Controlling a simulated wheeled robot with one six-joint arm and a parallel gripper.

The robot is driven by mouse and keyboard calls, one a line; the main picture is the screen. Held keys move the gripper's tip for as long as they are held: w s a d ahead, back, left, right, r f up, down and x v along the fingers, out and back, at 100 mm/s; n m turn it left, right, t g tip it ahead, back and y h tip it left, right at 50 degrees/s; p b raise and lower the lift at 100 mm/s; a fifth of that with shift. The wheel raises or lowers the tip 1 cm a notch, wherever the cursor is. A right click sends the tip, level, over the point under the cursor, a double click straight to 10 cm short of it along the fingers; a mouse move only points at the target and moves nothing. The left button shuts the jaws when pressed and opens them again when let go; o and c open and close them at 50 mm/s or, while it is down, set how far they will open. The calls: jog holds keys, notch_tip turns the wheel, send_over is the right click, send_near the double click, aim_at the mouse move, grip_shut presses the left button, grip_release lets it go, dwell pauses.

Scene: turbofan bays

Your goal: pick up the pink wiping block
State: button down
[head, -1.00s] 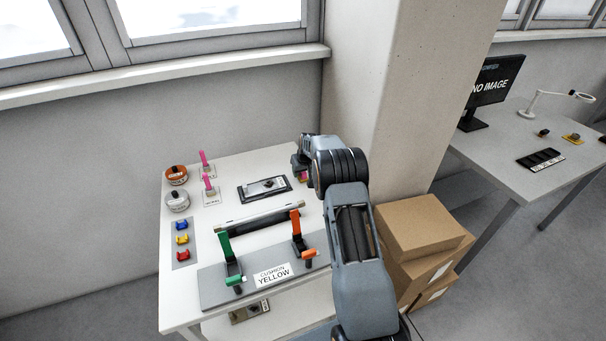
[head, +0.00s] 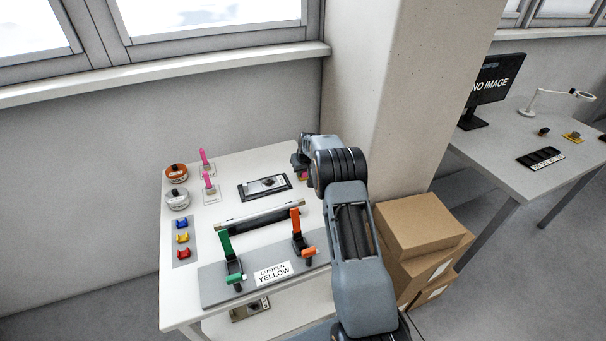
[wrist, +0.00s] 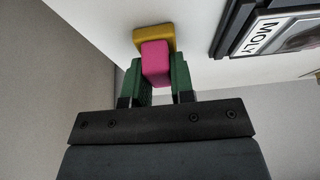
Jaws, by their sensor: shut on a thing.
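The pink wiping block (wrist: 155,62) is between the two green fingertips of my gripper (wrist: 154,80) in the wrist view. The fingers are shut on its sides. A yellow piece (wrist: 154,37) shows just beyond the pink block, at its far end; I cannot tell whether it is joined to it. In the head view my gripper (head: 300,164) is at the back right of the white table, mostly hidden by my own arm, and only a small bit of pink and yellow shows under it. I cannot tell whether the block is clear of the tabletop.
A dark-framed tray (head: 248,196) labelled MOLY in the wrist view lies left of my gripper. Pink-handled tools (head: 208,184), two round tins (head: 177,174) and coloured clips (head: 183,238) stand farther left. A fixture with green and orange clamps (head: 230,262) is in front. A pillar (head: 365,90) rises close behind.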

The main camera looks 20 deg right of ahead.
jog(key=shift+r+b, duration=0.3)
jog(key=shift+r, duration=0.2)
notch_tip(320, 180, up, 2)
jog(key=shift+r+b, duration=0.15)
jog(key=shift+b, duration=0.3)
jog(key=s+a+r+b, duration=0.1)
jog(key=s+a+r, duration=0.2)
jog(key=s+r, duration=0.2)
jog(key=s+a+r+b, duration=0.2)
jog(key=s+a+r, duration=0.1)
jog(key=s, duration=0.4)
jog(key=shift+s+a+r+b, duration=0.25)
jog(key=shift+r+b, duration=0.05)
jog(key=shift+r, duration=0.55)
